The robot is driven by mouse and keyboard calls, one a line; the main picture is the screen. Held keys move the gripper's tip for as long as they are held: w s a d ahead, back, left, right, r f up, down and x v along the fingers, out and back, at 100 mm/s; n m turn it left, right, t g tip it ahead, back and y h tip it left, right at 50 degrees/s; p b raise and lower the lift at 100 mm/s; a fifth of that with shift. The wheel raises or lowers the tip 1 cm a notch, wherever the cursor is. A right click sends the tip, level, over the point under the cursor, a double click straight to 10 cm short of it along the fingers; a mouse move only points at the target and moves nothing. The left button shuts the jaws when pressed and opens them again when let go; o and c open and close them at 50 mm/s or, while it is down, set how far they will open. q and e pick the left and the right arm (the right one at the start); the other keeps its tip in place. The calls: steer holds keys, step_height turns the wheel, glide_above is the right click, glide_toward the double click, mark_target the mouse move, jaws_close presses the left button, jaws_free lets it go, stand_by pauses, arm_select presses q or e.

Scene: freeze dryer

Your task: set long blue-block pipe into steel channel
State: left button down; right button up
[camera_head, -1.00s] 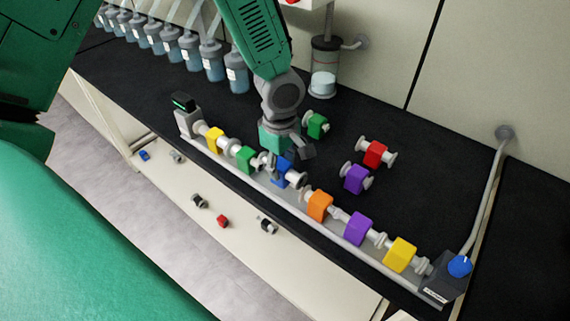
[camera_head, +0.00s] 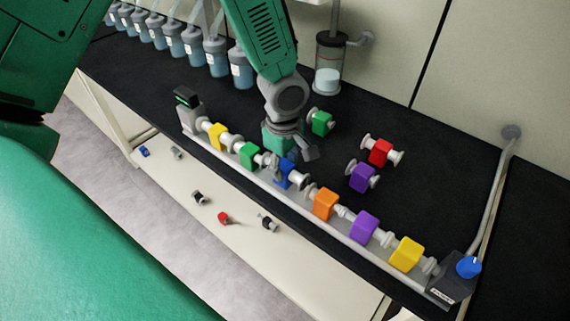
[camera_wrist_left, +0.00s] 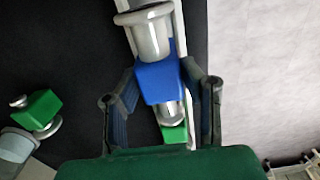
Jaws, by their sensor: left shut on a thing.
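The long blue-block pipe (camera_head: 286,173) is at the steel channel, in line between the green-block and orange-block pipes. My left gripper (camera_head: 284,160) is shut on it from above. In the left wrist view the blue block (camera_wrist_left: 162,82) sits between the two fingers, with a wide grey flange end above it. The steel channel (camera_head: 296,208) runs along the front of the black bench. Whether the pipe rests fully in the channel is hidden by the gripper and the block. My right gripper is not in view.
The channel holds yellow (camera_head: 217,136), green (camera_head: 250,155), orange (camera_head: 325,204), purple (camera_head: 364,227) and yellow blocks. Loose green (camera_head: 321,123), red (camera_head: 380,152) and purple (camera_head: 363,178) pieces lie behind. Bottles (camera_head: 241,69) line the back left. A blue-knobbed valve (camera_head: 468,266) stands at the right end.

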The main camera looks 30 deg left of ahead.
arm_select(q)
steer(key=shift+d, duration=0.1)
steer(key=shift+w+d+f, duration=0.1)
steer(key=shift+d+f, duration=0.2)
steer(key=shift+f, duration=0.2)
stand_by(0.6)
steer(key=shift+a+f+b, duration=0.1)
steer(key=shift+f+b, duration=0.25)
steer(key=shift+f, duration=0.1)
stand_by(0.3)
steer(key=c, duration=1)
jaws_free()
steer(key=shift+o, duration=0.2)
steer(key=shift+r, duration=0.5)
step_height(320, 180, up, 11)
steer(key=shift+f, duration=0.1)
steer(key=shift+a, duration=0.1)
